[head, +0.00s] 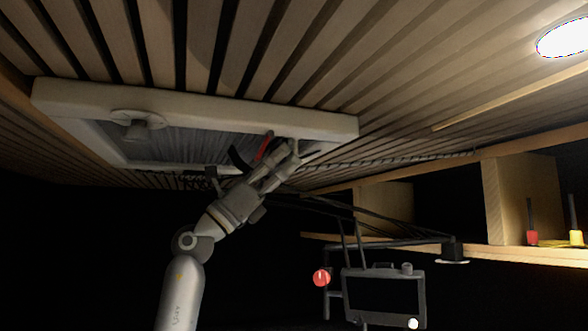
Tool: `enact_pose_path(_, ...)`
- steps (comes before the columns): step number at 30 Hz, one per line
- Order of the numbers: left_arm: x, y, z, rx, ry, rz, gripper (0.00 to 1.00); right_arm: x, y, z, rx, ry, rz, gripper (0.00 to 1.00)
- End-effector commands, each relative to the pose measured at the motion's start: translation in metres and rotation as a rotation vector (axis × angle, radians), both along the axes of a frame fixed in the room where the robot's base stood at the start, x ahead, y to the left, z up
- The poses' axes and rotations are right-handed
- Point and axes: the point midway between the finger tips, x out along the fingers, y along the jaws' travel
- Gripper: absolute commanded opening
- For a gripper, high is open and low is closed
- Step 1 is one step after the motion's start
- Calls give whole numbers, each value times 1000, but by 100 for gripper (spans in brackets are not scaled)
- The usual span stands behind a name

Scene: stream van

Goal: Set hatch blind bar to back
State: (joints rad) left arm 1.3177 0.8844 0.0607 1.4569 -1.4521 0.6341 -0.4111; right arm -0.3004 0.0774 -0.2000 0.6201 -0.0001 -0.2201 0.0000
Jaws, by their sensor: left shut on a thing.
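A ceiling hatch with a thick white frame (200,107) is set in the slatted ceiling. A grey pleated blind (185,145) spans much of its opening. My left arm reaches up from below, and my left gripper (288,148) is at the right end of the opening, close under the frame. It is shut on what seems to be the hatch blind bar, which is mostly hidden behind the fingers. A small red part shows just left of the fingers; I cannot tell what it belongs to. My right gripper is not in view.
A white round fitting (138,122) hangs at the frame's left. A dark equipment frame with a screen (385,296) stands at lower right. A wooden shelf (510,252) holds a red (532,236) and a yellow item (576,237). A lamp (565,37) glows at upper right.

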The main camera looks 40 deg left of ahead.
Motion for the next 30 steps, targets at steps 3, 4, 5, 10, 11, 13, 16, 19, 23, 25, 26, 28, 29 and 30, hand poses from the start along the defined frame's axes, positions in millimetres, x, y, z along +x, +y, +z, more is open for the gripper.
enact_pose_path(3, -31, 17, -4, 5, 1, 9, 39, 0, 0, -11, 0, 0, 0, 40)
enact_pose_path(4, -40, 21, -4, 4, 1, 8, 39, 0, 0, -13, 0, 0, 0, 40)
enact_pose_path(5, -49, 26, -4, 3, 0, 8, 39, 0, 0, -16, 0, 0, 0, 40)
enact_pose_path(10, -103, 54, -3, 3, 0, 8, 39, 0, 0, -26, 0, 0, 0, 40)
enact_pose_path(11, -112, 58, -3, 3, 1, 8, 39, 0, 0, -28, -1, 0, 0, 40)
enact_pose_path(13, -134, 69, -2, 3, 0, 8, 39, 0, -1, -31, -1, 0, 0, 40)
enact_pose_path(16, -162, 84, -2, 2, 0, 8, 39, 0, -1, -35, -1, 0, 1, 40)
enact_pose_path(19, -187, 96, -1, 1, -1, 4, 39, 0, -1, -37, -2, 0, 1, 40)
enact_pose_path(23, -213, 110, 0, 1, -1, 3, 39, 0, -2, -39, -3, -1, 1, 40)
enact_pose_path(25, -224, 116, 0, 1, -1, 4, 39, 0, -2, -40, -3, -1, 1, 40)
enact_pose_path(26, -228, 117, 0, 2, -1, 2, 39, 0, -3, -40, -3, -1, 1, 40)
enact_pose_path(28, -236, 121, 0, 2, -1, 2, 39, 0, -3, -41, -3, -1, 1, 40)
enact_pose_path(29, -239, 123, 0, 2, -1, 2, 39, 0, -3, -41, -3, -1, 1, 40)
enact_pose_path(30, -241, 124, 1, 1, -2, 1, 39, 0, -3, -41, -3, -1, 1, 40)
